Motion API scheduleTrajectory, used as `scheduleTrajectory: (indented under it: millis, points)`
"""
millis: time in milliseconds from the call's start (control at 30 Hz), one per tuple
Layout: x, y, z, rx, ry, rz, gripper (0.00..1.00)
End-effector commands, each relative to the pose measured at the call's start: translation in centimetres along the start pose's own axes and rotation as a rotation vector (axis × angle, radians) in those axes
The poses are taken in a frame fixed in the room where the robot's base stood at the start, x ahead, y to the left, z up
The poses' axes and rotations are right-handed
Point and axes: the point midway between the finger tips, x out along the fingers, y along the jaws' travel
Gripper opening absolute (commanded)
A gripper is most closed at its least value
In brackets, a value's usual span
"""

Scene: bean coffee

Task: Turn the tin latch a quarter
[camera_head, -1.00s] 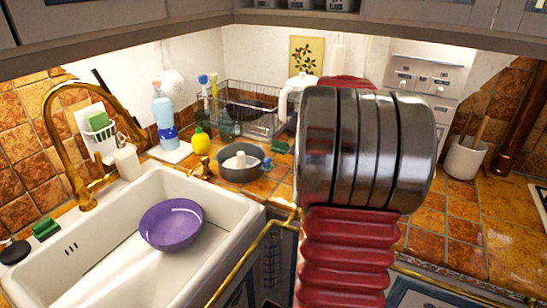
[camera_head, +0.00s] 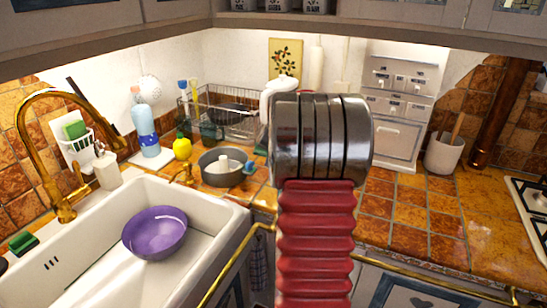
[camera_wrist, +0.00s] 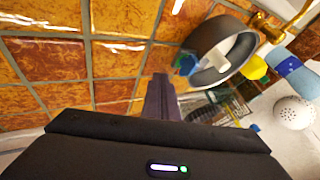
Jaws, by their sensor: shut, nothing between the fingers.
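I cannot make out a tin or a latch in either view. In the wrist view, my gripper (camera_wrist: 160,80) is shut and empty, its fingers pointing at the orange tiled counter (camera_wrist: 115,60). The grey round pan (camera_wrist: 190,45) with a white piece inside lies just beyond and to the right of the fingertips. In the head view, my red and metal arm link stands in the middle and hides my gripper and part of the counter behind it. The same pan shows left of my arm (camera_head: 210,180).
A white sink (camera_head: 90,270) holds a purple bowl (camera_head: 155,235). A dish rack (camera_head: 235,125), a yellow bottle (camera_head: 182,148) and a blue bottle (camera_head: 145,130) stand behind. A white utensil crock (camera_head: 443,153) stands right, near the stove (camera_head: 530,205). The counter right of my arm is mostly clear.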

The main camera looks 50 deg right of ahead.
Motion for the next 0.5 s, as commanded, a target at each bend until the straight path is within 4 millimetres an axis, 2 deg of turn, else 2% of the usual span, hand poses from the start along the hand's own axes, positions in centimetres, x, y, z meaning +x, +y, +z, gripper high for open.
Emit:
scheduleTrajectory:
  millis: [133, 300, 500]
  points:
    - [2.1, 0.0, 0.1, 0.0, -0.001, 0.0, 0.0]
    - [3.1, -2.3, 0.0, -0.003, -0.001, -0.001, 0.0]
    - [3.7, -3.5, 0.0, 0.0, 0.0, 0.0, 0.0]
